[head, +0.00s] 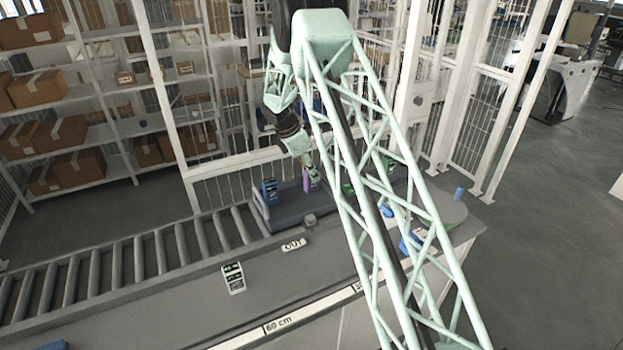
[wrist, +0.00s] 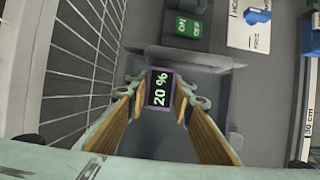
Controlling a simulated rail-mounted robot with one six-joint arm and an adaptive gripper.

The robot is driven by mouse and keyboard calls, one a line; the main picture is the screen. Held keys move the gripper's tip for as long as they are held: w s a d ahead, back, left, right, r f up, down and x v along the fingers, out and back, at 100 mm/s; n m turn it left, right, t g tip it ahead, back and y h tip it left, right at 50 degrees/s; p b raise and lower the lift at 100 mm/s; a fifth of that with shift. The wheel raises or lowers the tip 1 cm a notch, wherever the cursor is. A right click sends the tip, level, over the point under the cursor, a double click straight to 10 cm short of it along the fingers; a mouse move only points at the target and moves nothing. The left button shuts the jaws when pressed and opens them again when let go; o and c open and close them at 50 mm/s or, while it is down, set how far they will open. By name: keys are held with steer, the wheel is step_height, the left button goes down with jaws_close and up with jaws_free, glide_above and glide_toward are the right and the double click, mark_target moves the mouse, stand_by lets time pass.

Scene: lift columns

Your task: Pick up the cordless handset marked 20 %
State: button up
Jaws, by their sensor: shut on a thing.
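The cordless handset marked 20 % (wrist: 160,90) is purple with a dark screen and pale green digits. In the wrist view it sits between the two fingers of my gripper (wrist: 161,100), which is shut on it. In the head view the purple handset (head: 311,182) is upright at the grey tray on the counter, with my gripper (head: 309,168) at its top. I cannot tell whether its base still touches the tray.
The grey tray (head: 285,220) lies at the counter's back, by a wire fence. An OUT label (head: 293,245) and a card (head: 233,278) lie in front. Blue objects (head: 412,241) are at right, and a roller conveyor (head: 130,255) runs left. The counter's front left is mostly clear.

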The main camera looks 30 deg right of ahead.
steer(key=shift+r, duration=0.15)
steer(key=shift+r+b, duration=0.3)
steer(key=shift+r, duration=4.55)
